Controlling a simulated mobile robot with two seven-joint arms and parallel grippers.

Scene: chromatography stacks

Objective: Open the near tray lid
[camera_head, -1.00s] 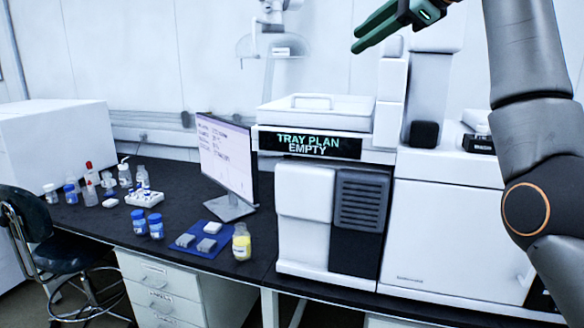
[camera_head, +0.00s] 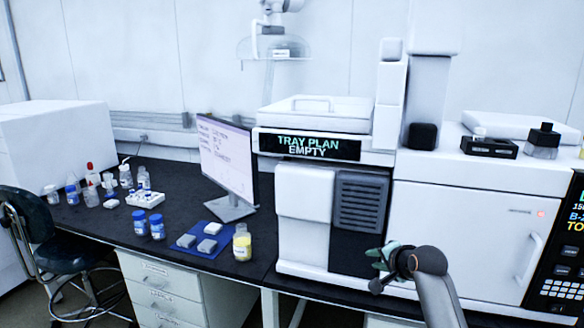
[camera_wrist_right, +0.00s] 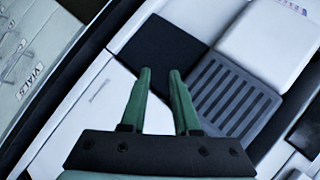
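A white tray lid (camera_head: 330,106) with a raised bar handle (camera_head: 312,99) lies closed on top of the white instrument, above a display (camera_head: 308,146) reading "TRAY PLAN EMPTY". My right gripper (camera_head: 374,256) is low in front of this instrument's lower front, well below the lid. In the right wrist view its two green fingers (camera_wrist_right: 160,72) are apart with nothing between them. They point toward the dark panel (camera_wrist_right: 158,50) and the grey vent grille (camera_wrist_right: 232,96). The lid is not in the wrist view. My left gripper is not in view.
A larger white instrument (camera_head: 462,225) stands right of it, with a tall white column (camera_head: 428,85) beside the lid. A monitor (camera_head: 228,160), a yellow bottle (camera_head: 242,243) and a blue mat (camera_head: 190,234) sit left on the dark bench. Space above the lid is clear.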

